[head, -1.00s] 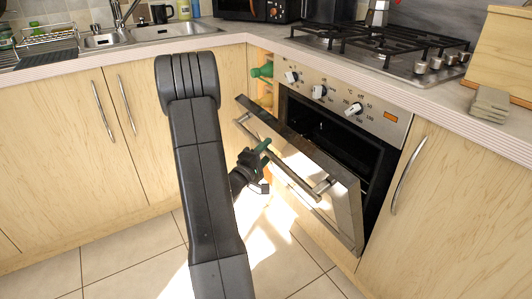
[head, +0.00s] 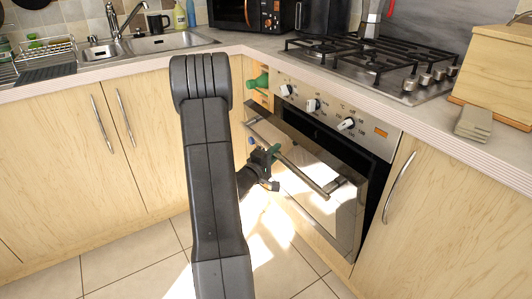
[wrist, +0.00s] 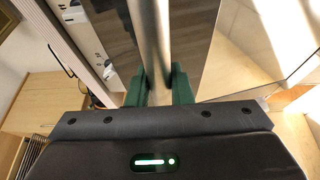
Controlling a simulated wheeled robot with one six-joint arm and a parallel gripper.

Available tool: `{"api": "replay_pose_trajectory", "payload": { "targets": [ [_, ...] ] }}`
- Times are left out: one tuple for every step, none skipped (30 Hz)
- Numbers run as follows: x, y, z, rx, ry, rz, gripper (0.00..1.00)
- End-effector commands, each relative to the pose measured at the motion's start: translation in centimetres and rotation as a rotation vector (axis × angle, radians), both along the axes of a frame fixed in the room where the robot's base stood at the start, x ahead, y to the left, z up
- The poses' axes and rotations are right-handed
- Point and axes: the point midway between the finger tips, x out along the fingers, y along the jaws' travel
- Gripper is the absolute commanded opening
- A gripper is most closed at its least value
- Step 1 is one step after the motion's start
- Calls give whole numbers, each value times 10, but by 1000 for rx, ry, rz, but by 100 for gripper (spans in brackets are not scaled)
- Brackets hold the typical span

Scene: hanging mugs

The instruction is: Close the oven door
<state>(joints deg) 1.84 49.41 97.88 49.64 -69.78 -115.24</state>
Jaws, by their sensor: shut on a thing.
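The oven (head: 318,125) is built into the wooden cabinets under the hob. Its door (head: 342,212) is tilted partly open, with a dark gap showing between its top edge and the control panel. A steel bar handle (head: 303,174) runs across the upper part of the door. My gripper (head: 272,150) is shut on this handle near its left end. In the wrist view, the green fingers of my gripper (wrist: 158,85) stand on either side of the handle bar (wrist: 151,35). My arm hides part of the cabinets to the left.
The gas hob (head: 375,62) sits on the worktop above the oven. Wooden cabinet doors with bar handles flank the oven on both sides. A green bottle (head: 258,82) is in an open slot left of the oven. The tiled floor (head: 135,262) in front is clear.

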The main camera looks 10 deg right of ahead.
Motion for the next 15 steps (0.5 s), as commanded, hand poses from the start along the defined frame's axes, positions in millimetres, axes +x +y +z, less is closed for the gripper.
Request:
{"api": "replay_pose_trajectory", "payload": {
  "targets": [
    [3, -8, 10, 17, 5, -3, 0],
    [4, -12, 11, 28, 9, -2, 0],
    [6, -18, 13, 41, 14, -3, 0],
    [8, -22, 15, 52, 19, -2, 0],
    [9, -26, 16, 62, 23, -2, 0],
    [11, -32, 18, 75, 28, -2, 0],
    [13, -37, 20, 85, 31, -3, 0],
    [15, -42, 21, 94, 35, -3, 0],
    [18, -50, 24, 106, 37, -4, 0],
    [20, -56, 25, 112, 39, -3, 0],
    [22, -64, 26, 117, 41, -4, 0],
    [25, -72, 26, 119, 41, -3, 0],
    [27, -77, 27, 119, 42, -3, 0],
    [29, -82, 27, 120, 42, -2, 0],
    [31, -87, 28, 119, 41, -2, 0]
  ]
}}
